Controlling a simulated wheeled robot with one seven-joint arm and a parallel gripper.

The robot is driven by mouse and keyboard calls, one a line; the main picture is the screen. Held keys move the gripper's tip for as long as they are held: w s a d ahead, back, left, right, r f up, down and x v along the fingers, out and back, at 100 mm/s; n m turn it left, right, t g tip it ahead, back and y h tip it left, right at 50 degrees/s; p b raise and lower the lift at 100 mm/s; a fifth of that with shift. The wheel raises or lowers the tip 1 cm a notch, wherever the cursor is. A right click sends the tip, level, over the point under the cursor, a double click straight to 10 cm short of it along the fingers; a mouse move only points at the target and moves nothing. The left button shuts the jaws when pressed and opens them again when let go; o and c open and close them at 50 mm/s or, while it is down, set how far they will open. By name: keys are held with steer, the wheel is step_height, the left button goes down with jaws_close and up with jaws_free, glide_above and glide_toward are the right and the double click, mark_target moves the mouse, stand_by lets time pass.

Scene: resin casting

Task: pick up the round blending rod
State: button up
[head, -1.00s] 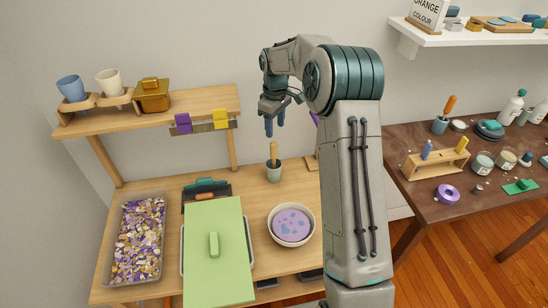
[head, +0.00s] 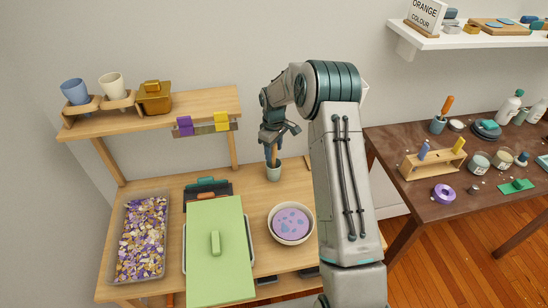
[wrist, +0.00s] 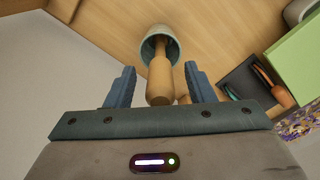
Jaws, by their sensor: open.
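The round blending rod is a pale wooden rod (wrist: 159,80) standing in a small grey-green cup (wrist: 157,36) on the light wood bench. In the head view the cup (head: 274,173) sits toward the back of the bench, and the rod (head: 274,152) is partly hidden by my gripper. My gripper (wrist: 161,82) is open, with one blue finger on each side of the rod's upper part. Gaps show between the rod and both fingers. In the head view my gripper (head: 272,150) is just above the cup.
A green lid (head: 216,260), a dark organiser (head: 207,193) and a bin of coloured chips (head: 141,240) lie to the left. A wooden shelf (head: 150,121) rises at the back left.

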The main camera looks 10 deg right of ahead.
jaws_close()
